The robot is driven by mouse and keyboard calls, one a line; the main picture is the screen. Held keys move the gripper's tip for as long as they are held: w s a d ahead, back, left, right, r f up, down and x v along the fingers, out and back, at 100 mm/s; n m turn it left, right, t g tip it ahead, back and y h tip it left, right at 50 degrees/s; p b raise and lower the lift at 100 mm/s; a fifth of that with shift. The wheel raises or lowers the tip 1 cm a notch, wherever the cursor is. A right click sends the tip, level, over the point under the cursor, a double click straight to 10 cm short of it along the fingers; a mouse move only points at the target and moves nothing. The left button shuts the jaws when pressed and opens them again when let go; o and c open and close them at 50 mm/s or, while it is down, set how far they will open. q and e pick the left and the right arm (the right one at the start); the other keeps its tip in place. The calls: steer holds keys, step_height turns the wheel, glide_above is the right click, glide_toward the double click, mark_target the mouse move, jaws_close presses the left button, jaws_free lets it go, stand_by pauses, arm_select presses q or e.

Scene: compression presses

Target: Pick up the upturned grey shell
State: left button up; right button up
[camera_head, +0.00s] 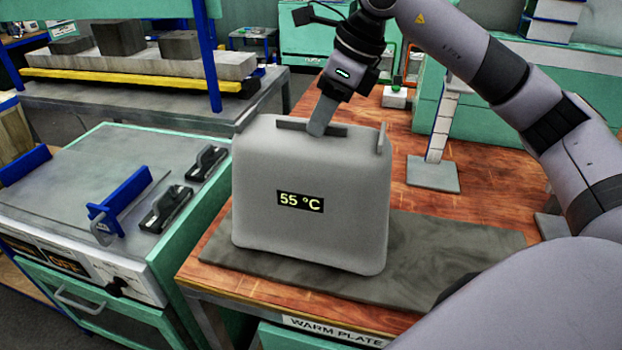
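The grey shell (260,235) is a large box-like body with rounded corners and a "55 °C" display on its front. It stands on a dark grey slab on the wooden bench, in the middle of the head view. A dark strip (292,126) and a small upright tab (382,138) show at its top. My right gripper (319,128) reaches down to the shell's top, with a finger against or just in front of the dark strip. The other finger is hidden, so whether it is shut on the strip is unclear. My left gripper is out of view.
The dark slab (455,250) has bare room right of the shell. A grey stand (433,174) with a white column is behind right. A green press cabinet (75,200) with blue brackets and black clamps stands close on the left. A "WARM PLATE" label (335,330) marks the bench front.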

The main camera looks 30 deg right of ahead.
steer(key=shift+f, duration=0.15)
jaws_close()
stand_by(1.4)
